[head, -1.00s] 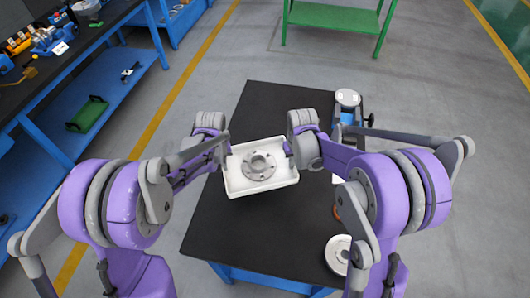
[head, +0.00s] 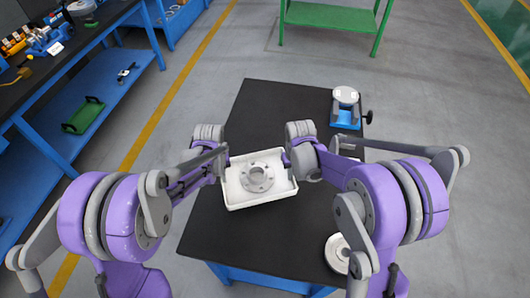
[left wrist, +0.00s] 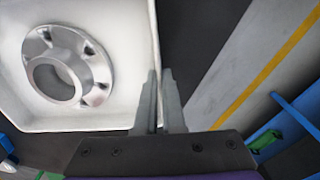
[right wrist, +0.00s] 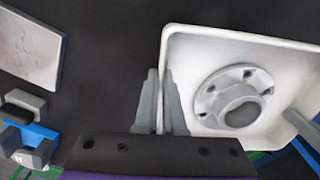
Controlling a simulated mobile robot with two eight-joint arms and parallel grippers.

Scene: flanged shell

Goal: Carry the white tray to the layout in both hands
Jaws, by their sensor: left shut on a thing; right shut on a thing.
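The white tray (head: 240,203) is a shallow rectangular box over the dark table, with a grey flanged shell (head: 257,178) standing in it, bore upward. My left gripper (head: 225,165) is shut on the tray's left wall; the left wrist view shows its fingers (left wrist: 160,98) either side of the wall. My right gripper (head: 288,158) is shut on the opposite wall, and its fingers (right wrist: 166,98) straddle that wall in the right wrist view. The tray looks about level. I cannot tell how far its underside is from the table.
The dark table (head: 280,235) has bare room around the tray. A blue-based stand (head: 346,108) with a pale top is at its far right, and a round white disc (head: 338,252) is at the near right. A blue bench (head: 85,95) stands left, a green one (head: 330,18) behind.

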